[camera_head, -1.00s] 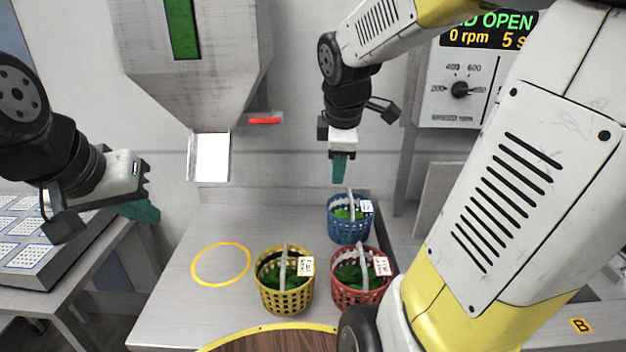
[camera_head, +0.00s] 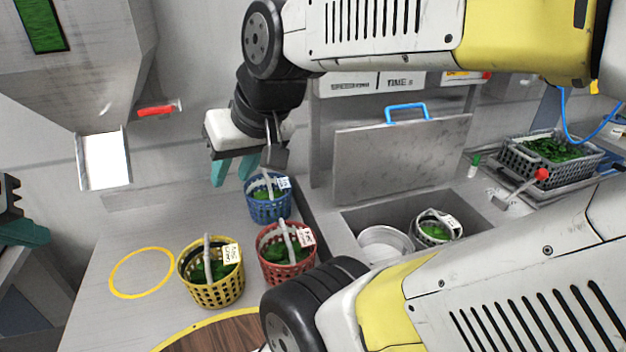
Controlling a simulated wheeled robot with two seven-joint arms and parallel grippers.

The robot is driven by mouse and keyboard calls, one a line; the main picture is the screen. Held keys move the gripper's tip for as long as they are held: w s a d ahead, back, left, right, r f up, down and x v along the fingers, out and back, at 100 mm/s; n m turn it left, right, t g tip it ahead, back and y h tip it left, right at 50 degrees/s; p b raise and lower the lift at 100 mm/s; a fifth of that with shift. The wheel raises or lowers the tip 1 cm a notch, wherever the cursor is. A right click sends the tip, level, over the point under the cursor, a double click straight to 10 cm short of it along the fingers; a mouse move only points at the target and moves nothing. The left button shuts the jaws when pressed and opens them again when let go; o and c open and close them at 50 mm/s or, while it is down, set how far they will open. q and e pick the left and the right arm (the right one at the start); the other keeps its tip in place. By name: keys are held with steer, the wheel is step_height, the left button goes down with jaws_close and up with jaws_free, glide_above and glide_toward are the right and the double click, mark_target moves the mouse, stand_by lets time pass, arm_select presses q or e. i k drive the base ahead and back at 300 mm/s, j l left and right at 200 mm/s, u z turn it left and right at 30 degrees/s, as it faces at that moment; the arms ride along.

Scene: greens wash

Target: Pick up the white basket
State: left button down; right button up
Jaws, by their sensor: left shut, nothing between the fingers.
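The white basket (camera_head: 455,237), with a pale handle, a label and green leaves inside, sits in a recessed metal well (camera_head: 350,215) right of centre in the head view. Its lower part is hidden by the well and my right arm. My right gripper (camera_head: 235,171) hangs to the left of the well, above and left of the blue basket. Its teal fingers point down, apart, with nothing seen between them. My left gripper (camera_head: 24,233) is at the left edge, partly cut off, shut and empty, far from the white basket.
Blue (camera_head: 268,211), red (camera_head: 287,270) and yellow (camera_head: 214,292) baskets of greens stand on the bench. A white round tub (camera_head: 384,243) is beside the white basket. A raised lid (camera_head: 400,155) with a blue handle stands behind the well. A grey crate (camera_head: 548,178) is at right.

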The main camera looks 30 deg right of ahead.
mark_target(436, 233)
steer(key=z, duration=2.3)
steer(key=k+j+u, duration=0.2)
steer(key=k, duration=0.45)
steer(key=l+u, duration=0.1)
steer(key=u, duration=0.3)
steer(key=i+l+u, duration=0.1)
steer(key=u, duration=0.3)
steer(key=l+u, duration=0.15)
steer(key=u, duration=0.25)
steer(key=l+u, duration=0.1)
steer(key=u, duration=0.3)
steer(key=l, duration=3.1)
